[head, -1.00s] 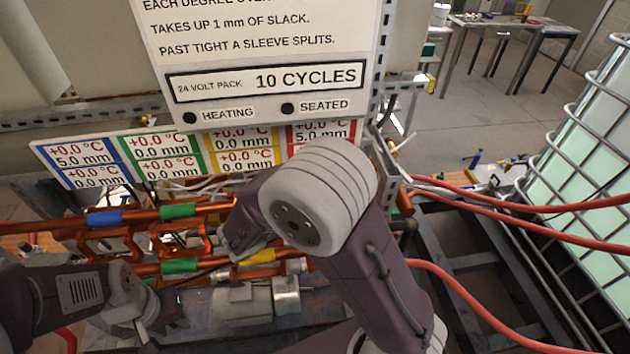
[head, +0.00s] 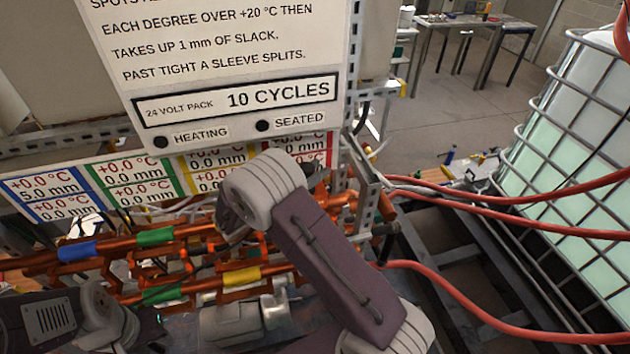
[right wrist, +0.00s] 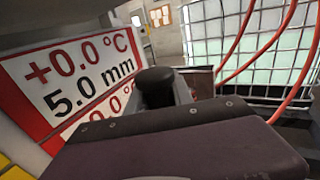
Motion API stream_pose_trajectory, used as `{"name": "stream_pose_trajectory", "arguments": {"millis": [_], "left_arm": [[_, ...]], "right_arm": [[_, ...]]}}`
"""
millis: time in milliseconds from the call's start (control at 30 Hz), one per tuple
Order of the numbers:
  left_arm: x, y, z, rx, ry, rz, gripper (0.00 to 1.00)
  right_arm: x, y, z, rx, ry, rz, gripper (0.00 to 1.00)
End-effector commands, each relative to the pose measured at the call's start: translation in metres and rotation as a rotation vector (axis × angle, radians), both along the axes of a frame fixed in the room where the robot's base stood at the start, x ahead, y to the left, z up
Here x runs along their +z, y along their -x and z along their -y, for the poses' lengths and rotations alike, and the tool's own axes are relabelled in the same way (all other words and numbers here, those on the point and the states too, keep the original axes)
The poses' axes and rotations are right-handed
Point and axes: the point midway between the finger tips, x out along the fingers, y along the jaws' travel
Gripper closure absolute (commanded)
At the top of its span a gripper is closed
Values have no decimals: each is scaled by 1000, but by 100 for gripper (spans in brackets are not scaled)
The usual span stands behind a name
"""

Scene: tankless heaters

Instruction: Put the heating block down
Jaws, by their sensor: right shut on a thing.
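My right arm reaches up from the bottom of the head view to the red-edged label. Its pale rounded joint hides most of my right gripper (head: 316,176), which is shut. In the right wrist view a dark rounded knob on a grey metal part (right wrist: 155,86) shows just past my purple wrist. I take it to be the heating block; its lower part is hidden. Close beside it is the red-edged label (right wrist: 75,75) reading +0.0 °C, 5.0 mm. My left gripper (head: 145,330) is low at the left in the head view, its fingers unclear.
Copper pipes (head: 110,245) with coloured bands run below the labels. Silver cylindrical parts (head: 235,322) lie under them. A perforated metal upright (head: 350,70) and red hoses (head: 480,208) stand to the right, before a caged tank (head: 570,150).

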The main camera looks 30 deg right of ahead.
Motion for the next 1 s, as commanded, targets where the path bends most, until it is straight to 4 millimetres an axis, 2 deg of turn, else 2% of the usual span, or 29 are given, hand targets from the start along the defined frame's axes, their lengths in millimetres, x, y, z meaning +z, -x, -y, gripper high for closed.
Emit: {"name": "stream_pose_trajectory", "arguments": {"millis": [67, 333, 700, 733, 800, 1000], "left_arm": [[0, 0, 0, 0, 0, 0, 64], [5, 0, 0, 0, 0, 0, 64], [2, 0, 0, 0, 0, 0, 64], [2, 0, 0, 0, 0, 0, 64], [3, 0, 0, 0, 0, 0, 64], [3, 0, 0, 0, 0, 0, 64]], "right_arm": [[0, 0, 0, 0, 2, 1, 100], [-37, 0, 0, 1, 3, 2, 100], [-42, 0, 0, 0, 2, 3, 100], [-44, 0, 0, 0, 0, 1, 70], [-43, 0, 0, 0, 0, 1, 51], [-43, 0, 0, 0, 0, 1, 51]]}}
